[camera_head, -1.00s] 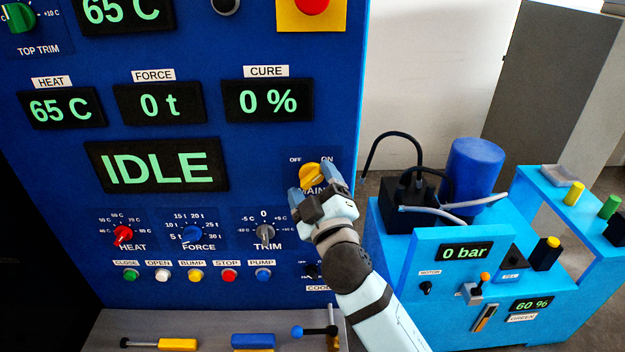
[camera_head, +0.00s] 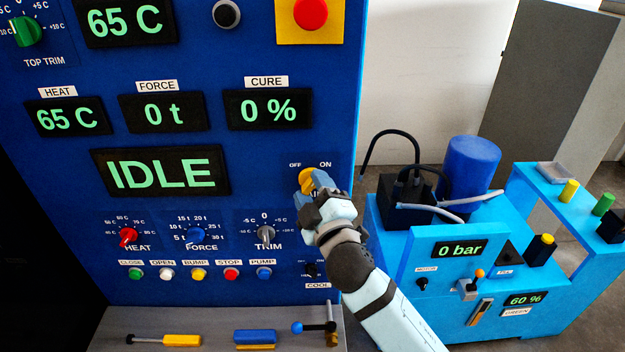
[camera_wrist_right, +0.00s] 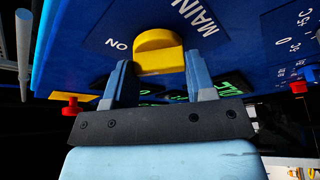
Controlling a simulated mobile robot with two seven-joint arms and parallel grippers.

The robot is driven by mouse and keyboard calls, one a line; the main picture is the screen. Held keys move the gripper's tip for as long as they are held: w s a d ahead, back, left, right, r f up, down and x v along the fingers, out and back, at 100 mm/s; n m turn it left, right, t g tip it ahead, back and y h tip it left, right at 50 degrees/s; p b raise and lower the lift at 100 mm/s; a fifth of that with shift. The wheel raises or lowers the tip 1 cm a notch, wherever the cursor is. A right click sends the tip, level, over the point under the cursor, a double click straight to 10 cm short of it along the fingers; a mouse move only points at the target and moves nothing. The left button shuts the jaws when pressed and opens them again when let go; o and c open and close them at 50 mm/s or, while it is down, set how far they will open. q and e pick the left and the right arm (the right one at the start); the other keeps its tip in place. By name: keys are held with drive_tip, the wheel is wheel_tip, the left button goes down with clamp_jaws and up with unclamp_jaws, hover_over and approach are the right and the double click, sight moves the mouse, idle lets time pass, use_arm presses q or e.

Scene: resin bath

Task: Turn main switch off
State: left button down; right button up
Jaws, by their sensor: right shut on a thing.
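The main switch is a yellow knob (camera_head: 305,180) on the blue press panel (camera_head: 270,145), with OFF at its upper left and ON at its upper right. My right gripper (camera_head: 311,186) is at the knob and partly covers it and the MAIN label. In the right wrist view the yellow knob (camera_wrist_right: 158,52) sits between the two blue fingers (camera_wrist_right: 159,70), which are shut on it. The exact pointing of the knob is hard to read behind the fingers. My left gripper is not in view.
A red emergency button (camera_head: 311,13) is above the switch. The trim knob (camera_head: 266,234) and several coloured push buttons are below it. A light-blue pump unit (camera_head: 395,255) stands right of the panel. The large display (camera_head: 160,172) reads IDLE.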

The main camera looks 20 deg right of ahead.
drive_tip(key=shift+r+n+g+y+p, duration=0.3)
drive_tip(key=shift+n+y+p, duration=0.15)
drive_tip(key=shift+n, duration=0.65)
drive_tip(key=n+g, duration=0.1)
drive_tip(key=n, duration=0.1)
drive_tip(key=shift+d+f+n, duration=0.1)
drive_tip(key=shift+n, duration=0.3)
drive_tip(key=shift+n+g, duration=0.3)
drive_tip(key=shift+n, duration=0.2)
drive_tip(key=n+g, duration=0.1)
drive_tip(key=n, duration=0.2)
drive_tip(key=shift+w+n+g+h, duration=0.1)
drive_tip(key=shift+n+g+h, duration=0.35)
drive_tip(key=shift+n, duration=0.75)
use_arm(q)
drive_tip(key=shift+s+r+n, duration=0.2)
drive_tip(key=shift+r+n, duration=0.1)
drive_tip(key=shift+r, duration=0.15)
use_arm(e)
drive_tip(key=shift+n+g+h, duration=0.5)
drive_tip(key=shift+n+g, duration=0.15)
drive_tip(key=shift+n, duration=0.65)
drive_tip(key=shift+r, duration=0.2)
